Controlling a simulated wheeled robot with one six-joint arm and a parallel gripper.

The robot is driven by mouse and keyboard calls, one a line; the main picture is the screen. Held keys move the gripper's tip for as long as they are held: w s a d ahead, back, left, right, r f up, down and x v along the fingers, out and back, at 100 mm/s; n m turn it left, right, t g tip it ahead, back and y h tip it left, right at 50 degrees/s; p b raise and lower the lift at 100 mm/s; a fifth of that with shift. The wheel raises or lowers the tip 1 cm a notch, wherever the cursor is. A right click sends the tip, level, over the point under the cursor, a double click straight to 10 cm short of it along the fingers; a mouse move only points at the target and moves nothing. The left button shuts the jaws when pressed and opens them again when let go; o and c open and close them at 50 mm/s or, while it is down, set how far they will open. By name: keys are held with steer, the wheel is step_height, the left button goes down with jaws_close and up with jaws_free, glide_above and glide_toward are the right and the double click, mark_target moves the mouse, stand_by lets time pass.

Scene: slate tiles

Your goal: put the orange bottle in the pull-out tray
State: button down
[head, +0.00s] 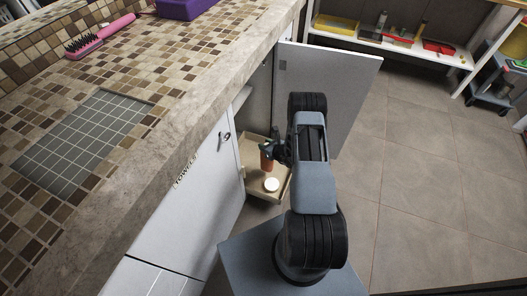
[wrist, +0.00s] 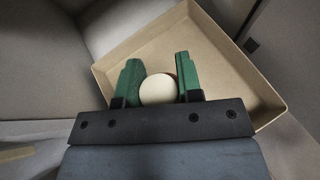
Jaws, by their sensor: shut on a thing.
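The orange bottle (head: 266,158) is upright in the head view, over the pull-out tray (head: 283,190). My gripper (head: 268,149) is shut on it near its upper part. In the wrist view, a pale round top (wrist: 158,88) sits between the green fingers of my gripper (wrist: 158,80) and hides the body below. The beige tray (wrist: 225,60) lies beneath with raised walls. I cannot tell whether the bottle's base touches the tray floor.
A white round item (head: 271,185) is in the near part of the tray. An open cabinet door (head: 345,85) stands right of the tray. The counter (head: 190,75) overhangs at left. A white drawer front marked TOWELS (head: 185,190) is beside the tray. Tiled floor at right is clear.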

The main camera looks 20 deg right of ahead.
steer(key=w+f+b, duration=0.2)
steer(key=w+f, duration=0.1)
steer(key=f, duration=0.3)
steer(key=shift+d+f, duration=0.2)
steer(key=shift+d, duration=0.05)
steer(key=shift+f+b, duration=0.15)
steer(key=shift+b, duration=0.25)
steer(key=c, duration=0.8)
jaws_free()
steer(key=p+v, duration=0.3)
steer(key=v, duration=0.9)
steer(key=shift+p, duration=0.3)
